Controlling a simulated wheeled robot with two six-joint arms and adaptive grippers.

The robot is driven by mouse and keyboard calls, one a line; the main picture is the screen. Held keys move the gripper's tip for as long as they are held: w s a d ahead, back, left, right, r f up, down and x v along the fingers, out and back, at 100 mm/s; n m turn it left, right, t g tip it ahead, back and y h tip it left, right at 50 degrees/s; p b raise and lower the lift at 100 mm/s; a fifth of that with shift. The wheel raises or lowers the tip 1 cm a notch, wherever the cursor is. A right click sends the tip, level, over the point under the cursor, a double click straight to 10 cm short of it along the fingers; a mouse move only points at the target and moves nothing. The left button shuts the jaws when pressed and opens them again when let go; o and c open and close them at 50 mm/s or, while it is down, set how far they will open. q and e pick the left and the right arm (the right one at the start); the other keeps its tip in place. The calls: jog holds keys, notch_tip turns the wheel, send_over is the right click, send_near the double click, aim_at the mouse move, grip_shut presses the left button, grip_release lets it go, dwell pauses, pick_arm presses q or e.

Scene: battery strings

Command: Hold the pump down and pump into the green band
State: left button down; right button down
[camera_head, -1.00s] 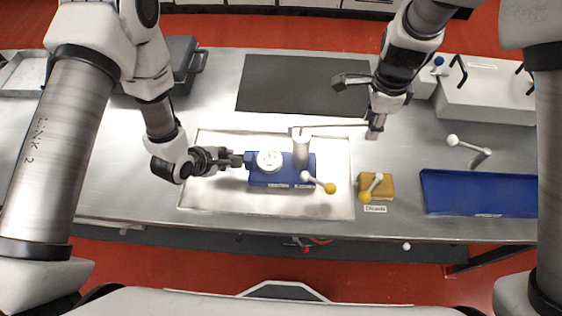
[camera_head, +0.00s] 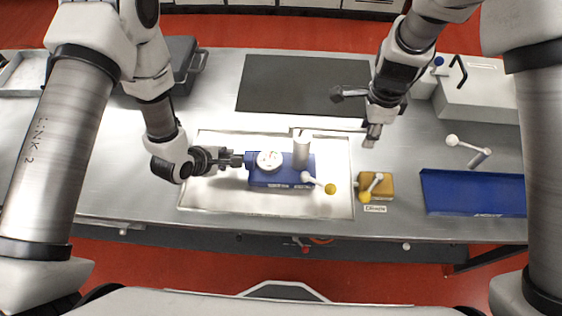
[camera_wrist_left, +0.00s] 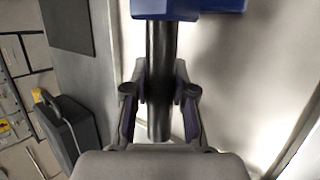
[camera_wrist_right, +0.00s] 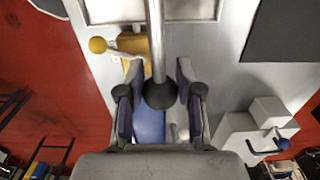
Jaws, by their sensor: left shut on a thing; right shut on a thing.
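The blue pump (camera_head: 282,178) lies on a pale tray (camera_head: 230,205) in the middle of the bench. It has a white round gauge (camera_head: 269,160), an upright metal cylinder (camera_head: 301,152) and a yellow-knobbed valve lever (camera_head: 320,184). The gauge's needle and green band are too small to read. My left gripper (camera_head: 238,159) is shut on the black bar (camera_wrist_left: 160,70) at the pump's left end. My right gripper (camera_head: 371,138) is shut on the black end (camera_wrist_right: 160,94) of the metal pump lever (camera_wrist_right: 155,45), which runs right from the cylinder top.
A yellow block (camera_head: 385,183) with its own yellow-knobbed lever stands right of the tray. A blue tray (camera_head: 470,194) lies further right, with another lever (camera_head: 470,150) behind it. A dark mat (camera_head: 295,85) lies behind the pump. A grey case (camera_head: 183,65) stands at back left.

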jog(key=shift+f, duration=0.1)
pick_arm(q)
jog(key=shift+f, duration=0.1)
pick_arm(e)
jog(key=shift+s+a+f, duration=0.1)
jog(key=shift+a+f, duration=0.05)
jog(key=shift+f, duration=0.85)
jog(key=shift+a+f, duration=0.1)
jog(key=shift+f, duration=1)
jog(key=shift+a+f, duration=0.15)
jog(key=shift+f, duration=0.25)
jog(key=shift+d+r, duration=0.2)
jog(key=shift+r, duration=0.85)
jog(key=shift+d+r, duration=0.15)
jog(key=shift+r, duration=0.9)
jog(key=shift+w+r, duration=0.1)
jog(key=shift+w, duration=0.1)
